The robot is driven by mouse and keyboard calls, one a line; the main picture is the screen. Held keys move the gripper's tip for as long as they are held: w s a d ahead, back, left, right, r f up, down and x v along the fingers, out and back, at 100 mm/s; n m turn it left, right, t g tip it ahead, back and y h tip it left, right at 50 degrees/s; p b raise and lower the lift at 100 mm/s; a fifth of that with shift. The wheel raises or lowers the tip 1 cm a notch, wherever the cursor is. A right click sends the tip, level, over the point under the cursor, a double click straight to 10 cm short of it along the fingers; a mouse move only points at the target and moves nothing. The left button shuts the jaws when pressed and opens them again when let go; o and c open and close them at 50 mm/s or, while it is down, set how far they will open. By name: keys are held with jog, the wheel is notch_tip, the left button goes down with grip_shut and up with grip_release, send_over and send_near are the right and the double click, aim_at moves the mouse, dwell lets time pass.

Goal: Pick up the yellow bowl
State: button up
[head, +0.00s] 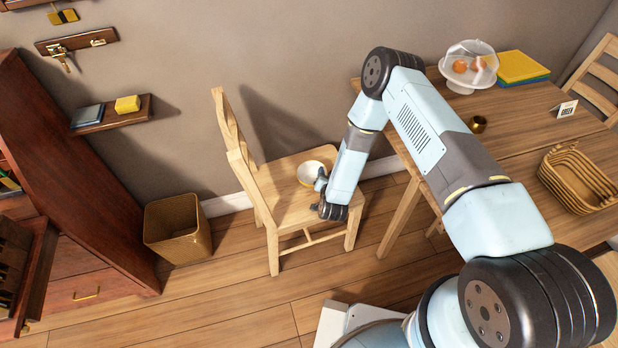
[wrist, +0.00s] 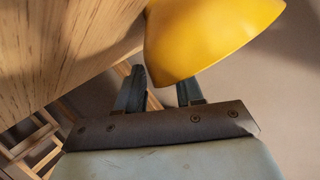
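The yellow bowl (head: 309,170) stands on the seat of the wooden chair in the head view, its pale inside facing up. In the wrist view its smooth yellow outer side (wrist: 205,35) fills the upper middle and right. My gripper (head: 319,183) is beside the bowl, at its near right side. In the wrist view the two dark fingers of my gripper (wrist: 160,92) stand apart. The bowl covers part of the right finger and the space between the tips. I cannot tell whether a finger touches the bowl.
The chair (head: 285,208) has its backrest left of the bowl, and its seat (wrist: 60,45) is close in the wrist view. A wooden table (head: 535,110) is on the right, under my arm. A wicker bin (head: 178,230) stands on the floor at left.

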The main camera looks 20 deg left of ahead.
grip_shut()
jog(key=shift+r, duration=0.1)
dwell(0.5)
